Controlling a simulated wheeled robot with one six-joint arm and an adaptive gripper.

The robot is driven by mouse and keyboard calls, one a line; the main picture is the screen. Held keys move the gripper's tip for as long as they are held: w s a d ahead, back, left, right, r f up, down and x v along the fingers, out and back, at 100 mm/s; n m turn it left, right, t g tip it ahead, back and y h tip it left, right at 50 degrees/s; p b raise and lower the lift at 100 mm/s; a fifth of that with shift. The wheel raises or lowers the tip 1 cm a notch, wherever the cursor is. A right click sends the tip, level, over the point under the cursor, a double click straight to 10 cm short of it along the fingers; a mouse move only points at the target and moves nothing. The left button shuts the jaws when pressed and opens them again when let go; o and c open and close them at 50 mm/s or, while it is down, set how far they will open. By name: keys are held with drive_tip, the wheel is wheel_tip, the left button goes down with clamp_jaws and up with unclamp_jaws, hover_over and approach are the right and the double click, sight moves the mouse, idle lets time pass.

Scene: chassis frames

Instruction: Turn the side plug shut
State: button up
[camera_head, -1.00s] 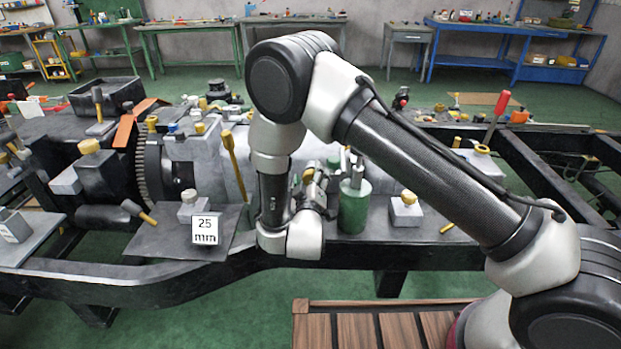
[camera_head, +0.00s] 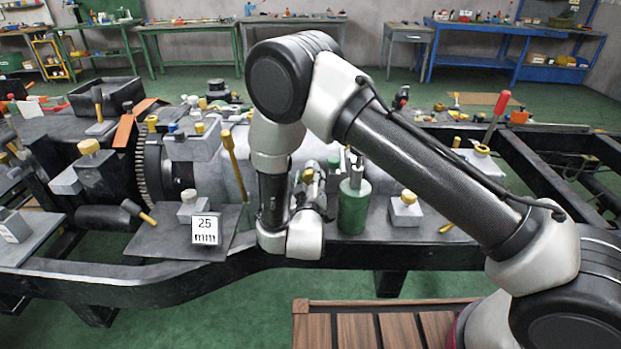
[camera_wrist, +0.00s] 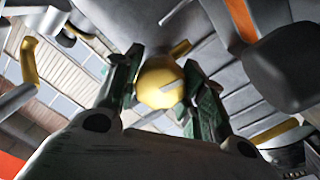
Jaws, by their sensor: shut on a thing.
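The yellow side plug (camera_wrist: 158,84) is a rounded knob with a pale slot or bar on its face. It sits between the two dark green fingers of my gripper (camera_wrist: 162,74) in the wrist view, and the fingers close on its sides. In the head view my gripper (camera_head: 312,190) is beside the grey gearbox casing, just left of a green cylinder. The plug cannot be made out clearly there, as my wrist and fingers cover that spot.
The green cylinder (camera_head: 353,205) stands close to the right of my gripper. A 25 mm sign block (camera_head: 206,229) is on the plate to the left. A grey block with a yellow knob (camera_head: 405,210) is farther right. The black chassis rail (camera_head: 210,277) runs in front.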

drive_tip(key=m, duration=0.7)
drive_tip(key=shift+m, duration=0.4)
drive_tip(key=m, duration=0.4)
drive_tip(key=shift+m, duration=1.8)
drive_tip(key=o, duration=1)
drive_tip(key=shift+o, duration=0.2)
drive_tip(key=s, duration=0.7)
drive_tip(key=shift+s, duration=0.3)
